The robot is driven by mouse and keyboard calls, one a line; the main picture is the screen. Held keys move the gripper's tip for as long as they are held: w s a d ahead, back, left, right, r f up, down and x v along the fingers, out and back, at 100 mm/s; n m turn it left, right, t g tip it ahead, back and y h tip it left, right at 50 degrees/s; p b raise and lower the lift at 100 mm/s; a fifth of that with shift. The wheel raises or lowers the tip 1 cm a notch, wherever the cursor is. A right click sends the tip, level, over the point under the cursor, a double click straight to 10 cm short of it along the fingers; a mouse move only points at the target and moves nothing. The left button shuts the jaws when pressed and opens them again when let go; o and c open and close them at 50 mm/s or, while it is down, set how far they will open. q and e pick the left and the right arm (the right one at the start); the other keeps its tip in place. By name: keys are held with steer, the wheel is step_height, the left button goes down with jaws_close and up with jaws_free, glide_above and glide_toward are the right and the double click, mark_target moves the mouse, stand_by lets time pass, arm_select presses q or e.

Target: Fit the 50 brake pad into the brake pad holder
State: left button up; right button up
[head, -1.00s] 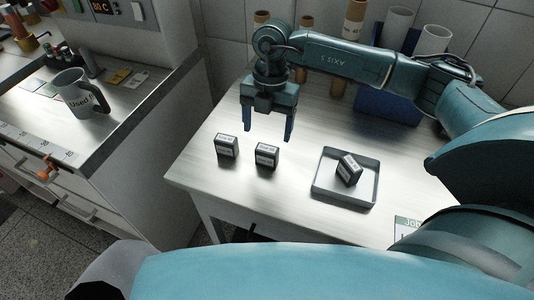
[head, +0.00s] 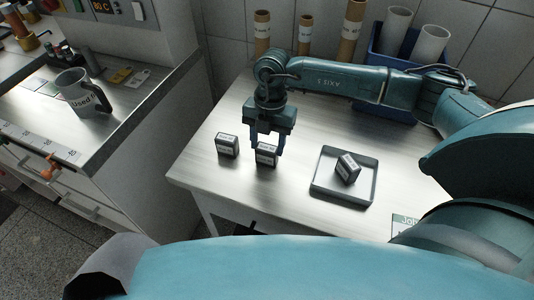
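Three small dark blocks with pale labels are on the table; the labels are too small to read, so I cannot tell which is the 50 brake pad. One block (head: 227,145) stands at the left. A second block (head: 266,158) stands to its right. A third block (head: 348,168) sits tilted inside a shallow grey tray (head: 318,190), which may be the brake pad holder. My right gripper (head: 268,142) points down at the second block, with a finger at each side of its upper part. I cannot tell whether the fingers touch it. My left gripper is not in view.
A blue bin (head: 378,98) with pale tubes and several brown tubes (head: 352,35) stand at the back of the table. A side counter with a mug (head: 80,92) is at the left, beyond a gap. The table between the second block and the tray is clear.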

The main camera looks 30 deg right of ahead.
steer(key=c, duration=0.5)
steer(key=shift+r, duration=0.1)
steer(key=shift+c, duration=0.2)
